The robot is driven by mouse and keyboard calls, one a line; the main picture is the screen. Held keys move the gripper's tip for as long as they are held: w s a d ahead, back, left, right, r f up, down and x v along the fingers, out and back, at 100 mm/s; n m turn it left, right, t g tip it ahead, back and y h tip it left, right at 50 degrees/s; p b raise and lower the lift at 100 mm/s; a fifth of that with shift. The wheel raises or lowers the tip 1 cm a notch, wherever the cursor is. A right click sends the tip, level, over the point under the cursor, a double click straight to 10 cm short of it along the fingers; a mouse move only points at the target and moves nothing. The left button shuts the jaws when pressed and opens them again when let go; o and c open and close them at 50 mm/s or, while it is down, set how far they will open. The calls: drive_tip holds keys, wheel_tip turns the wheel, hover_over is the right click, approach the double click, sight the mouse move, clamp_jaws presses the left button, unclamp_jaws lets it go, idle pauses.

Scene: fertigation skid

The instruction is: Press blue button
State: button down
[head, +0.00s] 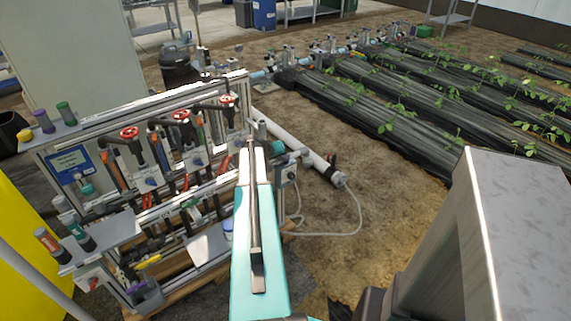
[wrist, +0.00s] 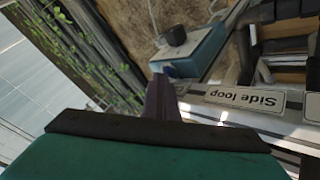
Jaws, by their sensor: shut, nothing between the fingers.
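My gripper (head: 251,147) is shut and empty, reaching over the right end of the skid in the head view. In the wrist view its dark fingers (wrist: 161,98) point toward a pale blue box (wrist: 195,50) with a dark round cap on its side. A small grey box (head: 288,173) stands just right of my gripper in the head view; whether it is the same box I cannot tell. Small boxes with blue knobs (head: 151,183) sit on the skid's front. I cannot make out for certain which part is the blue button. No contact is visible.
A plate reading "Side loop" (wrist: 245,97) lies close to my fingers on the right. Red handwheels (head: 129,132) and pipes crowd the skid. A white pipe (head: 305,150) and a loose cable (head: 350,215) lie to its right. Bare soil (head: 385,215) is open beyond.

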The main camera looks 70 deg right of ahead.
drive_tip(key=shift+r, duration=0.75)
wheel_tip(320, 180, up, 5)
drive_tip(key=shift+p, duration=1.1)
idle(0.6)
